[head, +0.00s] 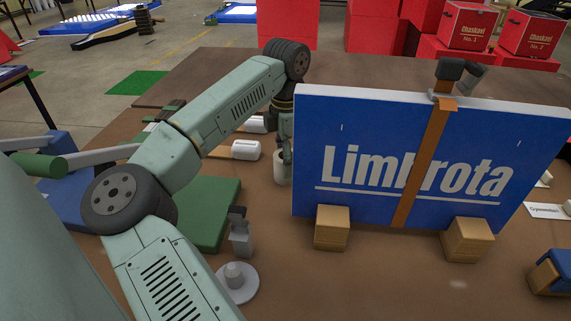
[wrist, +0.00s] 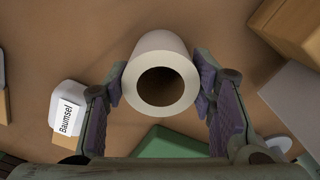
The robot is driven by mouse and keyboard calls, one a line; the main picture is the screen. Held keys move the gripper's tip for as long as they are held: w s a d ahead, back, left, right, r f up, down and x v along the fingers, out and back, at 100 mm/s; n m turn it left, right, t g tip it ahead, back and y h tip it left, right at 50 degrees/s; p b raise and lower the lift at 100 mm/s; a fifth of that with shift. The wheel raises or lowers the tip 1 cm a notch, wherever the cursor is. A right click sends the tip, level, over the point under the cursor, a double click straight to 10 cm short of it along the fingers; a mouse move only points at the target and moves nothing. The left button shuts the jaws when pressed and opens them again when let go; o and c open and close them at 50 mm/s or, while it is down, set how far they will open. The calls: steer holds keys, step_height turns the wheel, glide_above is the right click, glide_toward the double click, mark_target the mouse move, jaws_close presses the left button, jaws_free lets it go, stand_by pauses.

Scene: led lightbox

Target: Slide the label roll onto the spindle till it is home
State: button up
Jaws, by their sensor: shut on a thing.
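The label roll (wrist: 158,46) is a cream ring with a dark round bore, and it faces the wrist camera end-on. My gripper (wrist: 160,85) is shut on it, with a purple pad at each side of the roll. In the head view the roll (head: 280,170) shows low beside the left edge of the blue sign, under my gripper (head: 287,157), partly hidden by it. Whether it touches the table I cannot tell. A pale grey round base with a short upright post, which looks like the spindle (head: 234,270), stands near the front, apart from the roll.
The large blue Limbrota sign (head: 420,150) stands upright close right of my gripper, on wooden blocks (head: 332,228). A green mat (head: 208,215) and a small grey upright fixture (head: 240,238) lie between roll and spindle. White cylinders (head: 245,150) lie behind my arm.

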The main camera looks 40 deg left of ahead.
steer(key=c, duration=0.7)
steer(key=shift+r, duration=0.15)
steer(key=shift+r+p, duration=0.55)
steer(key=shift+r, duration=0.2)
steer(key=shift+r, duration=0.15)
steer(key=o, duration=0.7)
steer(key=c, duration=0.7)
steer(key=shift+r+p, duration=0.5)
steer(key=shift+r, duration=1.5)
